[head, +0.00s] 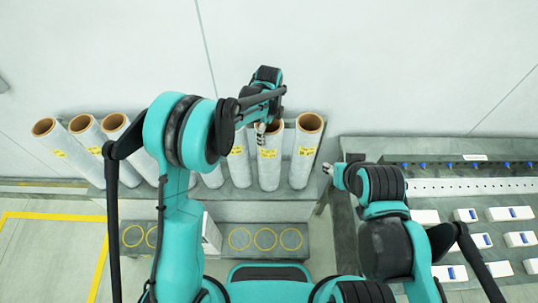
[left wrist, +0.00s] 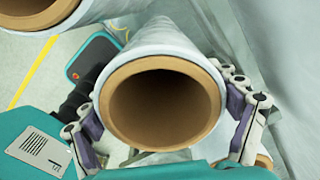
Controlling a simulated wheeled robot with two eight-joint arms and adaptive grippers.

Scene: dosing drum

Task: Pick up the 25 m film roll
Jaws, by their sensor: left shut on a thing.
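Several film rolls with brown cores, pale wrap and yellow labels stand leaning in a row on a grey rack (head: 230,207). The label lengths are too small to read. My left gripper (head: 264,128) is at the top of one roll (head: 269,172), second from the right end. In the left wrist view, its fingers (left wrist: 165,110) close on both sides of that roll's upper end (left wrist: 160,55), around the open brown core. Whether the roll is lifted cannot be told. My right gripper (head: 329,170) is beside the rack's right end, apart from the rolls; its jaws are too small to read.
The rightmost roll (head: 306,150) stands close beside the held one. Another roll (left wrist: 35,12) shows at the wrist view's upper left. A lower shelf with yellow rings (head: 265,238) is in front. A bench with white boxes (head: 466,215) stands right.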

